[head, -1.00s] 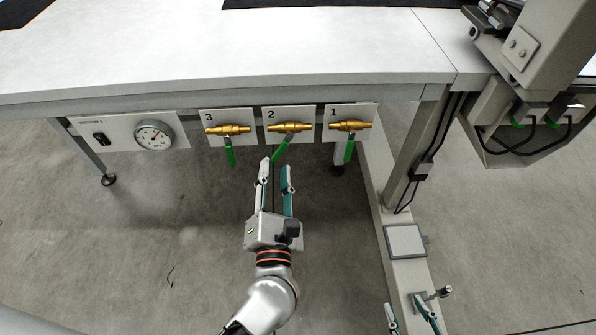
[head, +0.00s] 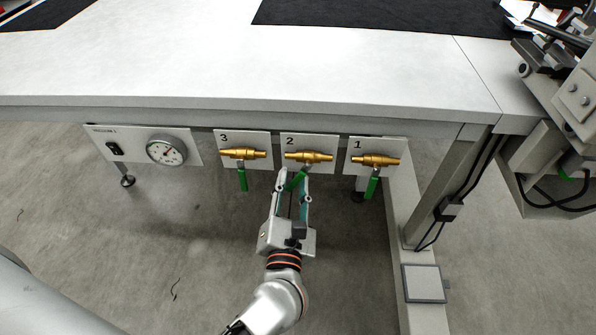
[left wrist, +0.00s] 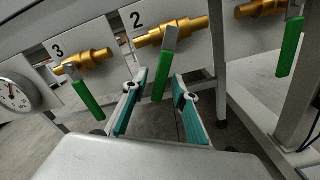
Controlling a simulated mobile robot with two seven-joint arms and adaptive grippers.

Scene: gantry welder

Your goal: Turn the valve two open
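Valve two has a brass body (head: 309,156) on a white plate marked 2, under the table's front edge. Its green handle (head: 297,181) hangs down and slants slightly left. My left gripper (head: 293,175) reaches up from below, its fingers on either side of this handle. In the left wrist view, valve two's green handle (left wrist: 162,78) hangs between the two spread teal-padded fingers (left wrist: 160,84). Gaps show on both sides of it there, so the fingers are not closed on it. My right gripper is not in view.
Valve three (head: 242,153) is close on the left and valve one (head: 375,160) on the right, both with green handles hanging down. A gauge (head: 166,151) is further left. The tabletop (head: 200,60) overhangs the valves. A beige floor beam (head: 403,230) runs at right.

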